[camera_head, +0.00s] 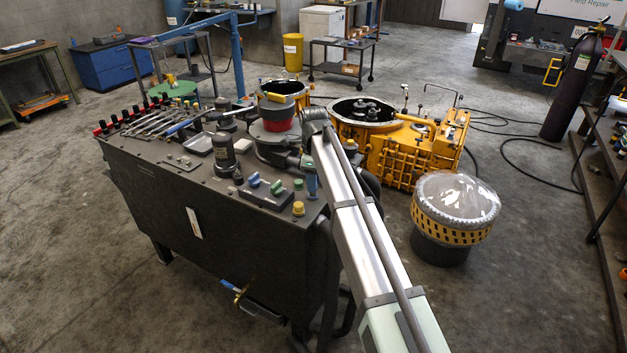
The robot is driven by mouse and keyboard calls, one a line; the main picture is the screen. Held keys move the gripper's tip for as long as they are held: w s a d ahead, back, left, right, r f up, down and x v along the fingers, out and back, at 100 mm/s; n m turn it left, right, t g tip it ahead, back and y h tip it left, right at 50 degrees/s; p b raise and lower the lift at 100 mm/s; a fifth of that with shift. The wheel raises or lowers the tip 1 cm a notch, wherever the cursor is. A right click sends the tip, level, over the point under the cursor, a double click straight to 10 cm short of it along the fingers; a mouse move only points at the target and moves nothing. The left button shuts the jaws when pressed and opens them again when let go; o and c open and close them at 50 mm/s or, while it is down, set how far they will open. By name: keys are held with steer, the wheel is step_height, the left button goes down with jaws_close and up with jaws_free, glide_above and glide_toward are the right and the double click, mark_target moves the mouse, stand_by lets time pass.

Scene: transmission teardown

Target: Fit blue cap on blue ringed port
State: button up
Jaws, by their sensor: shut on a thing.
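My arm reaches up from the bottom right to a grey joint (315,122) over the right end of the dark workbench. My gripper cannot be made out; the arm hides the area behind it, so what it holds does not show. A small dark tray (264,197) near the bench's front right edge carries small caps: a blue one (254,180), a blue-green one (276,187) and a green one (298,184). A narrow upright blue thing (312,186) stands just left of my arm. I cannot tell whether it is the blue ringed port.
The dark bench (150,178) also holds a yellow cap fitting (298,209), a dark cylinder (223,152), a red-banded housing (277,122) and a row of tools. A yellow gearbox casing (395,145) and a plastic-covered drum (455,205) stand beyond my arm.

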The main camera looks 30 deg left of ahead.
steer(key=shift+f, duration=1.3)
steer(key=o, duration=1.1)
steer(key=shift+c, duration=0.2)
step_height(320, 180, up, 21)
stand_by(0.3)
steer(key=shift+f, duration=0.1)
